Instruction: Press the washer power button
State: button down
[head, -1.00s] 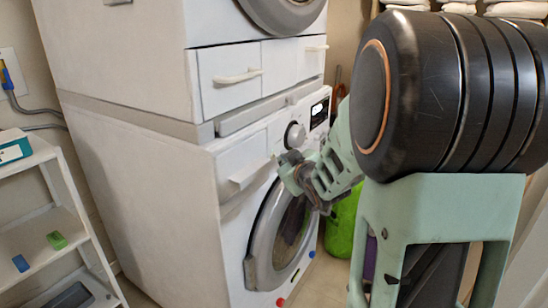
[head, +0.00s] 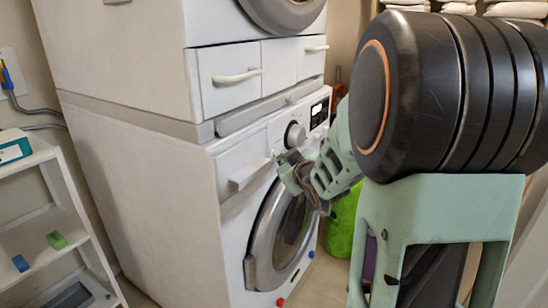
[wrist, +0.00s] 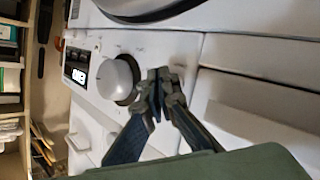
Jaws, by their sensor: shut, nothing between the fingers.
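The lower white machine, the washer (head: 160,210), has a round door (head: 262,250) and a control panel. A knob (head: 296,135) and a lit display (head: 319,113) are on the panel. They also show in the wrist view: the knob (wrist: 115,78) and the display (wrist: 78,70). My gripper (head: 284,163) is shut and empty at the washer's front, below the knob in the head view. In the wrist view its fingertips (wrist: 160,78) are just right of the knob, close to the panel. I cannot tell whether they touch it. I cannot make out the power button.
A second white machine (head: 120,50) is stacked above, with drawers (head: 230,78) between. A white shelf rack (head: 50,215) stands left. A green object (head: 341,225) is beside the washer.

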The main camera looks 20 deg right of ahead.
jog(key=shift+w+a, duration=0.2)
jog(key=shift+w, duration=0.05)
jog(key=shift+w+a+b, duration=0.1)
jog(key=shift+w+b, duration=0.05)
jog(key=shift+b, duration=0.15)
dwell(0.4)
jog(key=shift+s+d, duration=0.35)
jog(key=shift+s, duration=0.15)
jog(key=shift+d+p, duration=0.1)
jog(key=shift+p, duration=0.25)
jog(key=shift+s+d+p, duration=0.55)
jog(key=shift+s+d, duration=0.35)
jog(key=shift+s, duration=0.3)
jog(key=shift+s+d+p, duration=0.5)
jog(key=shift+s+d, duration=0.35)
jog(key=shift+s, duration=0.3)
